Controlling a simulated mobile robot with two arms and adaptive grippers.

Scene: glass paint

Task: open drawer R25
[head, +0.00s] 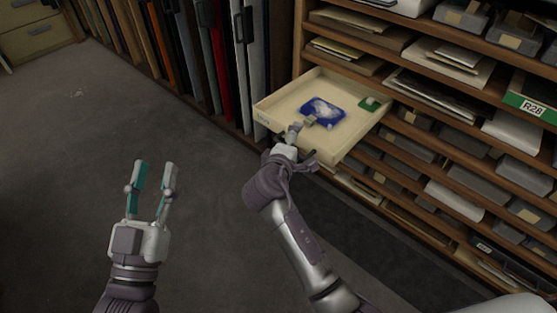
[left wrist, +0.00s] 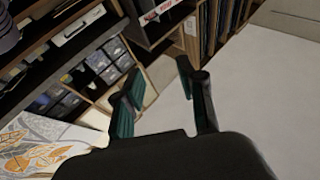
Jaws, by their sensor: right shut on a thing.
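A pale wooden drawer (head: 348,148) is pulled well out of the shelf unit in the head view; the small label on its front (head: 264,117) is too small to read. My right gripper (head: 300,143) is shut at the middle of the drawer's front; its hand hides the handle area. Inside the drawer lie a blue-and-white piece (head: 322,110) and a small green item (head: 370,103). My left gripper (head: 155,170) is open and empty above the floor, well left of the drawer. Its spread fingers also show in the left wrist view (left wrist: 160,90).
The shelf unit's other slots hold papers and grey boxes (head: 462,16). Upright coloured panels (head: 215,60) stand left of the drawer. The grey floor (head: 70,150) at the left is clear.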

